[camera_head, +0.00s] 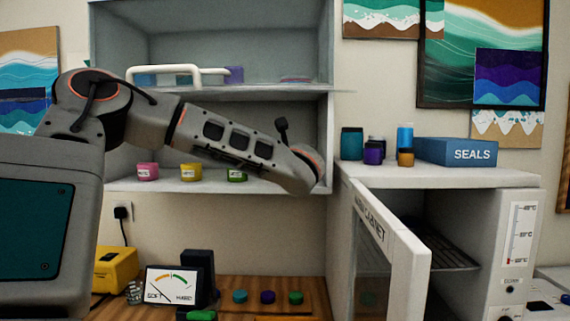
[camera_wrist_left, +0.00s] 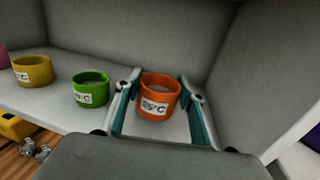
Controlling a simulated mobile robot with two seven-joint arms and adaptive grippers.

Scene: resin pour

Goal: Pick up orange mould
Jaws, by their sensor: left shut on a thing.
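The orange mould (camera_wrist_left: 172,99) is a round cup with a white temperature label, upright at the right end of the shelf in the left wrist view. My left gripper (camera_wrist_left: 158,88) is shut on it, one teal-padded finger on each side. I cannot tell whether the mould touches the shelf. In the head view my left arm reaches across to the shelf's right end, and its wrist hides the gripper and the orange mould. My right gripper is in neither view.
A green mould (camera_wrist_left: 91,88) stands just left of the gripper, with a yellow mould (camera_wrist_left: 34,71) and a pink mould (camera_head: 148,171) beyond. The shelf's side wall (camera_wrist_left: 262,75) is close on the right. The cabinet door (camera_head: 392,235) stands open at lower right.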

